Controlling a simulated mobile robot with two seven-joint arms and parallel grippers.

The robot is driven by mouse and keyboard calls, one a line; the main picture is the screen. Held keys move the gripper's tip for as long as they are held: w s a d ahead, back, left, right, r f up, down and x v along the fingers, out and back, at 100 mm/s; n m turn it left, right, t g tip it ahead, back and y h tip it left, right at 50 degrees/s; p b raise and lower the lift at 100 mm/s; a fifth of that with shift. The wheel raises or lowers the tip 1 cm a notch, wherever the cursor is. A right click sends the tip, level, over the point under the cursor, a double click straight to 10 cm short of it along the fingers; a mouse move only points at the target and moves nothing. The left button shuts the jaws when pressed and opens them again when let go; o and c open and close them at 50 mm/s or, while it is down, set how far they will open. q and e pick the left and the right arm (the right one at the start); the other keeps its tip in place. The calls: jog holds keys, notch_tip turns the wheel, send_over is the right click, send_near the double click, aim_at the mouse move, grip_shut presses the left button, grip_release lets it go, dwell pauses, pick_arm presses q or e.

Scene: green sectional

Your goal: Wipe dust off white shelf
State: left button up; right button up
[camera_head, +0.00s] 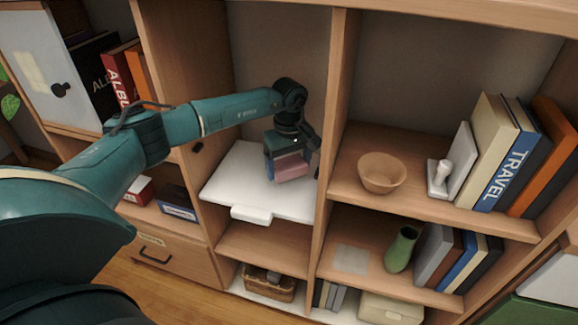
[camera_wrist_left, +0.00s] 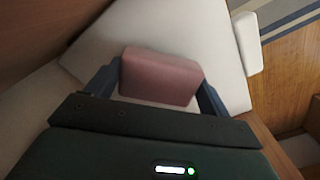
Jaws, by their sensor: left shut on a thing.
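The white shelf (camera_head: 238,184) is a white board in the middle compartment of the wooden bookcase, with a small white tab at its front edge. My left gripper (camera_head: 290,165) is over the right part of the shelf, shut on a pink block-like sponge (camera_head: 292,168). In the left wrist view the sponge (camera_wrist_left: 160,78) sits between both fingers, with the white shelf (camera_wrist_left: 200,28) behind it. I cannot tell whether the sponge touches the shelf. No dust is clearly visible. My right gripper is not in view.
Wooden uprights (camera_head: 328,110) wall the compartment on both sides. To the right are a wooden bowl (camera_head: 382,172), a white figurine bookend (camera_head: 442,178) and several books (camera_head: 500,150). A green vase (camera_head: 402,248) stands below. A basket (camera_head: 268,284) sits under the middle compartment.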

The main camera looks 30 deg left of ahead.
pick_arm(q)
jog(key=shift+r+p, duration=0.65)
jog(key=shift+r, duration=0.65)
jog(key=shift+r+p, duration=1.05)
jog(key=shift+r, duration=0.45)
